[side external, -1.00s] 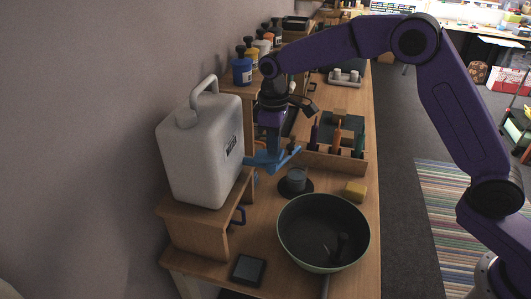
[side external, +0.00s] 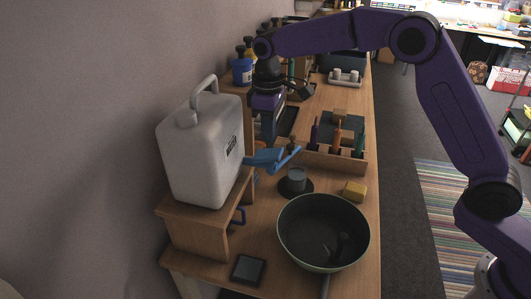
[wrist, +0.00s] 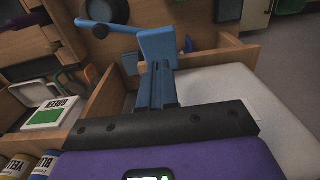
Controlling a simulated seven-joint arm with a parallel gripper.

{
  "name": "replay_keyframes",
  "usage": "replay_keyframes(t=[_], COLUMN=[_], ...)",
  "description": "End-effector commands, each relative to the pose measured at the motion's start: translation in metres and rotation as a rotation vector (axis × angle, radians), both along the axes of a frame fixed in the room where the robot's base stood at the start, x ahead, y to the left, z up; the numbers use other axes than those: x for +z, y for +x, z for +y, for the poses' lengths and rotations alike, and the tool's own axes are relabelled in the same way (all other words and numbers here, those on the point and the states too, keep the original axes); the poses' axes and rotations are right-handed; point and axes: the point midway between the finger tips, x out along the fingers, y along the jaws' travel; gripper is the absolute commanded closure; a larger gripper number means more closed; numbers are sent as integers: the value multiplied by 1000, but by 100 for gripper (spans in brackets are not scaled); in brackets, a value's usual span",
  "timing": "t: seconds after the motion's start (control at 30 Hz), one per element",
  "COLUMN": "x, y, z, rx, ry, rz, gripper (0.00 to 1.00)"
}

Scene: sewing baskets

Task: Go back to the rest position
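My gripper (side external: 273,158), with blue fingers below a dark wrist and purple body, hangs over the wooden bench, just right of the white canister (side external: 200,150). In the side view it appears above the bench top, behind the small dark pot (side external: 296,180). In the wrist view the blue fingers (wrist: 157,60) point away from the camera, their stems close side by side. I see nothing held. The finger gap is not clear in either view.
A wooden rack (side external: 335,160) with upright tools stands right of the gripper. A blue jar (side external: 242,72) stands behind on a raised shelf.

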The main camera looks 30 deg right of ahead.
Motion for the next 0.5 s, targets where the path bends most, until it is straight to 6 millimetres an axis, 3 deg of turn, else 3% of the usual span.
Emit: replay_keyframes(t=[0.2, 0.5], x=[16, 16], y=[4, 4], z=[4, 4], rx=[0, 0], ry=[0, 0], rz=[0, 0], gripper=[100, 100])
